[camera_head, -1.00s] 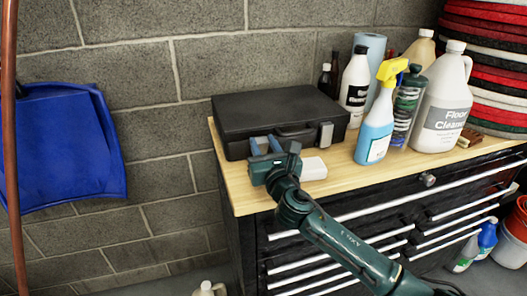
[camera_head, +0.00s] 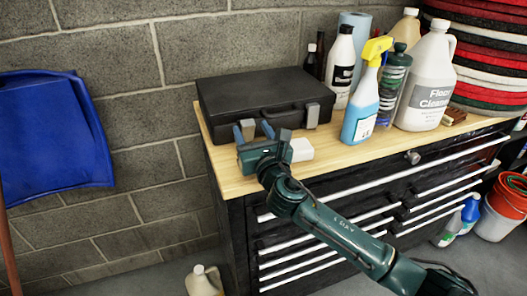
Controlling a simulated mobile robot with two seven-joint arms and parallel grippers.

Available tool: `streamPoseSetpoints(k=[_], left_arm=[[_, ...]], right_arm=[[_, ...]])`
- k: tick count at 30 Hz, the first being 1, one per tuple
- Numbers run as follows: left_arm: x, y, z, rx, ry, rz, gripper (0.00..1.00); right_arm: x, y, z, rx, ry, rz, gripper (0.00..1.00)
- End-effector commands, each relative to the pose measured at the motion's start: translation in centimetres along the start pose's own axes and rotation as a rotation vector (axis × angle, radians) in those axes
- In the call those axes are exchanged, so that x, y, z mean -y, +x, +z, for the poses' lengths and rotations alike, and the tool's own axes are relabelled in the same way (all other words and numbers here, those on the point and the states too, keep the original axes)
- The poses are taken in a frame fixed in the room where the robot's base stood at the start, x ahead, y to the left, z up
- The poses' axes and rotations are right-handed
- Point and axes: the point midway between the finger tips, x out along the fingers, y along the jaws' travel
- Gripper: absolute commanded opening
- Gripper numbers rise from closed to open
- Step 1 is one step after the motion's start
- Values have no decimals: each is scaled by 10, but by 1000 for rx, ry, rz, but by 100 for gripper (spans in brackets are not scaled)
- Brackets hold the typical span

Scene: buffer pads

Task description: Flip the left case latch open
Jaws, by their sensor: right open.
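A black hard case (camera_head: 255,92) lies closed on the wooden top of a cabinet, its handle side facing me. Its right latch (camera_head: 312,115), grey, shows at the front. A grey piece that looks like the left latch (camera_head: 248,129) shows between the fingers of my right gripper (camera_head: 252,130). The gripper is open, with its blue-tipped fingers spread on either side of that piece, at the case's front. I cannot tell whether they touch it. The gripper body hides the lower part of the latch. My left gripper is not in view.
A white block (camera_head: 300,149) lies just right of my gripper. A blue spray bottle (camera_head: 361,108), a floor cleaner jug (camera_head: 427,85) and other bottles stand right of the case. The wooden top (camera_head: 222,172) is bare at the front left.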

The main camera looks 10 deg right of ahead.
Motion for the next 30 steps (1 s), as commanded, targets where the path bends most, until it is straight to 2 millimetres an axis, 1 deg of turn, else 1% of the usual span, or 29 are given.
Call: streamPoseSetpoints(k=[1, 9, 12, 15, 18, 21, 30], left_arm=[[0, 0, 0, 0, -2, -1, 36], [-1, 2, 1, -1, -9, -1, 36], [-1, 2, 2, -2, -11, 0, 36], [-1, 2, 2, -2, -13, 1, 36], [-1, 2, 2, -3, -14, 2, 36], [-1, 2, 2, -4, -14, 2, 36], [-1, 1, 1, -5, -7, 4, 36]], right_arm=[[0, -11, -1, -2, 0, 1, 53], [0, -72, -2, -3, 1, 2, 53], [0, -90, -1, -3, 1, 1, 53], [0, -102, -2, -3, 0, 0, 53], [0, -110, -1, -2, 0, 0, 53], [0, -112, 0, -1, 0, 0, 53], [0, -112, 0, -1, 0, -1, 53]])
